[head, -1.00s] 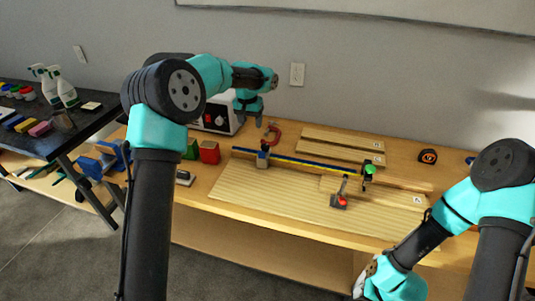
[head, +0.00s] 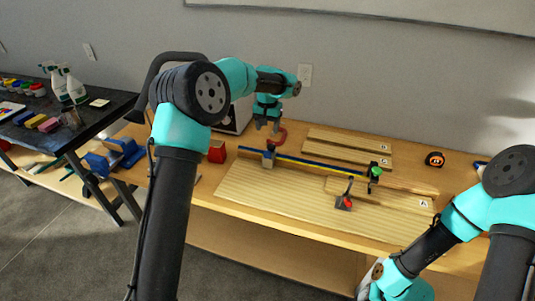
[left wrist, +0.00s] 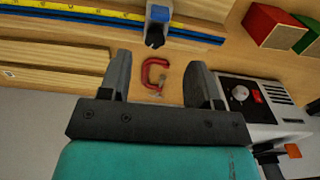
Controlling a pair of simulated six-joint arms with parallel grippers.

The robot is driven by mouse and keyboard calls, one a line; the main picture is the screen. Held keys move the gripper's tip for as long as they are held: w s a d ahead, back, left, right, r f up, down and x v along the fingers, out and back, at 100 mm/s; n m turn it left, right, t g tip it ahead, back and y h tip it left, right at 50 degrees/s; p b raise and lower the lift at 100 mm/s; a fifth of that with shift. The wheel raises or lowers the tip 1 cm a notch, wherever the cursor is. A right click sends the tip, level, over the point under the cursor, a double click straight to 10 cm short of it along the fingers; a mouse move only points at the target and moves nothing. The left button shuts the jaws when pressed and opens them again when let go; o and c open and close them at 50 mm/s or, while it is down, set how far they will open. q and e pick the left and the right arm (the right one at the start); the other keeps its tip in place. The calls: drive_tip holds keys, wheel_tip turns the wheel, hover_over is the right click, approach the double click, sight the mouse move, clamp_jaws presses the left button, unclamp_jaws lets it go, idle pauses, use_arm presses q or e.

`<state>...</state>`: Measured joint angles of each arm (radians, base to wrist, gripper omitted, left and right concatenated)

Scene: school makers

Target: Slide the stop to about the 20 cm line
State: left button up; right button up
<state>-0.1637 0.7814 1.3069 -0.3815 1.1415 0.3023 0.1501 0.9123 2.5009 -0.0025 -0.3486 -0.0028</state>
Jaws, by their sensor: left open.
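A blue-and-grey block (head: 269,157) with a dark knob sits on the left part of a blue-and-yellow scale rail (head: 310,166); it appears to be the stop. A second fitting with a green knob (head: 375,171) stands further right along the rail. My left gripper (head: 268,126) is open and empty, behind and above the block. In the left wrist view its two fingers (left wrist: 160,80) are apart, with the block (left wrist: 158,20) beyond them, not between them. The scale marks are too small to read. My right gripper is out of frame below; only its arm shows.
A red C-clamp (left wrist: 156,75) lies on the bench near the left fingers. A white device (left wrist: 260,105) and a red block (head: 217,151) stand left of the rail. Wood strips (head: 345,147) lie behind it. A red-knobbed fitting (head: 345,202) is in front on the ribbed board (head: 285,195).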

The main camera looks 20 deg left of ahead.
sight(267, 153)
use_arm(q)
wheel_tip(267, 153, down, 13)
drive_tip(key=shift+f, duration=0.1)
idle(0.4)
clamp_jaws()
idle(0.4)
